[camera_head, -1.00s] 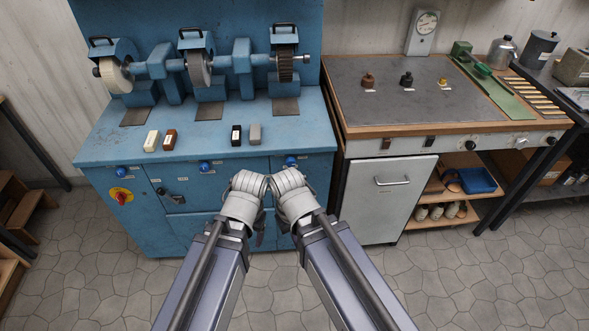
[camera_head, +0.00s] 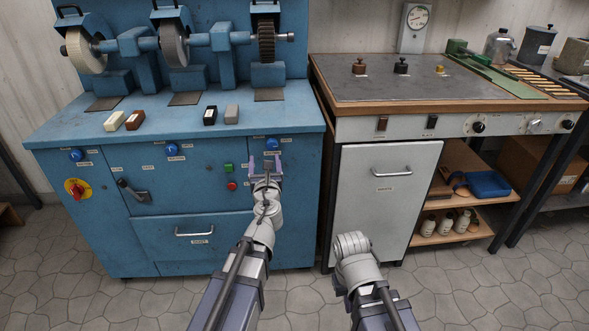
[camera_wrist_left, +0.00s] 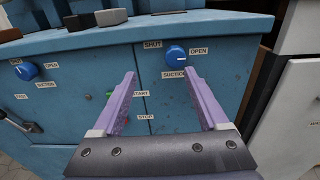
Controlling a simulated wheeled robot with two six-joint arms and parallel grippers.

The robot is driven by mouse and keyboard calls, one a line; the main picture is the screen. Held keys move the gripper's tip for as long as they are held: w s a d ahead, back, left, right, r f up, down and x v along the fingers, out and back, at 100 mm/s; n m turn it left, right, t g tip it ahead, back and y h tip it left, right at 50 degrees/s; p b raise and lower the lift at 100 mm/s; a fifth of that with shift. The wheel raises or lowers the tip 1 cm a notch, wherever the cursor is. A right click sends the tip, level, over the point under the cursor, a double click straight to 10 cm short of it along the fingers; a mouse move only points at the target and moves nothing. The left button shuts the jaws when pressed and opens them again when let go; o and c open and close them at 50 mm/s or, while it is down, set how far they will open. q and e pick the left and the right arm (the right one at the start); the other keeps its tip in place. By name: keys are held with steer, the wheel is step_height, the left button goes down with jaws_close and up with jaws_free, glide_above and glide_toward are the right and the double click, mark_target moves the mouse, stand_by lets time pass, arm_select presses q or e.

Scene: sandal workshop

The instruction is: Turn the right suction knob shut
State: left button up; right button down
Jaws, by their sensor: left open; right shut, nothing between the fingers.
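The right suction knob (camera_head: 272,143) is a blue round knob on the upper right front of the blue cabinet. In the left wrist view the knob (camera_wrist_left: 176,55) has a SHUT label to its upper left, OPEN to its right and SUCTION below. I cannot read its pointer clearly. My left gripper (camera_head: 265,169) is open and empty, just below and in front of the knob. In the wrist view its purple fingers (camera_wrist_left: 161,78) are spread, with the knob beyond the tips, apart from them. My right gripper (camera_head: 340,287) is low before the white cabinet, mostly hidden by its wrist.
Two more blue knobs (camera_head: 172,150) (camera_head: 76,155) sit further left. Green START (camera_head: 228,168) and red STOP (camera_head: 231,186) buttons are left of my left gripper. Above is the bench edge with small blocks (camera_head: 231,114). The white cabinet door (camera_head: 385,200) stands to the right.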

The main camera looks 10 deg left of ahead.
mark_target(272, 147)
arm_select(q)
steer(key=shift+w+f+m+t+h, duration=0.15)
steer(key=shift+w+m, duration=0.3)
steer(key=shift+w, duration=0.95)
steer(key=shift+w+f+m+t+h, duration=0.15)
steer(key=shift+w+m+h, duration=0.2)
steer(key=shift+w, duration=1.05)
steer(key=shift+w+f+m+h, duration=0.15)
steer(key=shift+w+m, duration=0.35)
steer(key=shift+w, duration=0.9)
steer(key=shift+c, duration=0.3)
jaws_close()
